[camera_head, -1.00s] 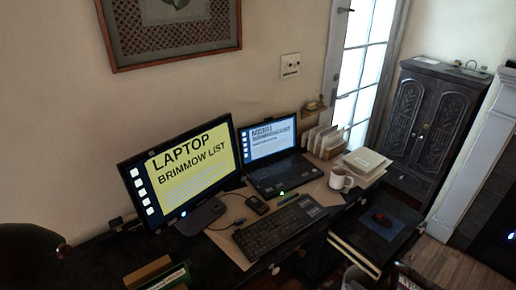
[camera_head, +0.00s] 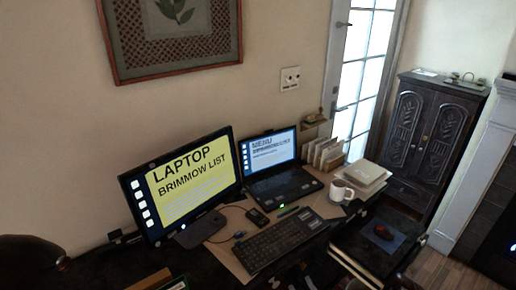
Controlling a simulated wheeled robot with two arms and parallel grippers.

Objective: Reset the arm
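The task names no object other than the arm. I cannot make out either gripper in the head view. No arm clearly reaches over the desk (camera_head: 225,262) or the things on it. Whether any of the dark shapes along the bottom edge belongs to my arms is too dim to tell.
A monitor (camera_head: 190,185), laptop (camera_head: 283,180), keyboard (camera_head: 280,241) and white mug (camera_head: 341,191) stand on the desk. Papers (camera_head: 362,171) lie behind the mug. A dark cabinet (camera_head: 432,135) stands behind. Floor shows at right.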

